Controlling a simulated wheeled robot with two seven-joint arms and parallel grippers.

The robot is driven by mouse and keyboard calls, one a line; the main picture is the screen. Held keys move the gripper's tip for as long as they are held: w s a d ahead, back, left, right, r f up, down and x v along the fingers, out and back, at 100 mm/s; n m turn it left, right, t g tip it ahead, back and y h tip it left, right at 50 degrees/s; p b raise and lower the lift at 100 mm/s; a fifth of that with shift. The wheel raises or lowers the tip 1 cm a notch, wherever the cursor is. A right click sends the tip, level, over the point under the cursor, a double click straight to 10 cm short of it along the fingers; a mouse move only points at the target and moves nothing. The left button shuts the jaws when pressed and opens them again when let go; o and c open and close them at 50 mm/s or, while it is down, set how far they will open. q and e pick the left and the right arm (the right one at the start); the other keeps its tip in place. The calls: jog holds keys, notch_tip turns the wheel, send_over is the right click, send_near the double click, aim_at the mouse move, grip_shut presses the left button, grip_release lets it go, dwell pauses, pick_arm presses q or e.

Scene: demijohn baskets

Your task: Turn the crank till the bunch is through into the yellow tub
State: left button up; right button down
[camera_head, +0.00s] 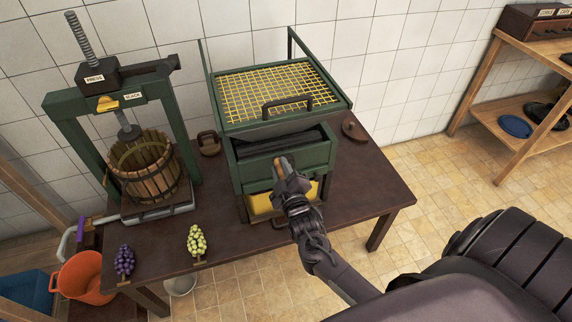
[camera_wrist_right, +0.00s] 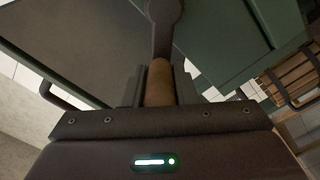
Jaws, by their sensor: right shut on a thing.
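The green crusher (camera_head: 310,152) stands on the dark table, with a yellow mesh screen (camera_head: 270,90) over its top. The yellow tub (camera_head: 258,204) sits under its body and shows only in part; its inside is hidden. My right gripper (camera_head: 287,176) is at the crusher's front, shut on the crank's wooden handle (camera_wrist_right: 160,82). The dark crank arm (camera_wrist_right: 164,25) runs up from the handle in the right wrist view. A purple bunch (camera_head: 124,260) and a green bunch (camera_head: 197,241) lie at the table's front left. I see no bunch in the crusher. My left gripper is out of view.
A press (camera_head: 120,98) with a wooden-slat basket (camera_head: 146,172) stands at the table's left. An orange bucket (camera_head: 86,280) and blue crate (camera_head: 33,290) are at lower left. A wooden shelf (camera_head: 508,108) stands at right; floor between is clear.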

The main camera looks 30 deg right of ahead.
notch_tip(320, 180, down, 10)
jog(key=d+n+p, duration=0.1)
jog(key=n, duration=2.2)
jog(key=shift+s+d+n, duration=0.2)
jog(key=shift+d+n, duration=0.2)
jog(key=shift+f, duration=0.15)
jog(key=c, duration=1.2)
grip_release()
jog(key=shift+o, duration=0.2)
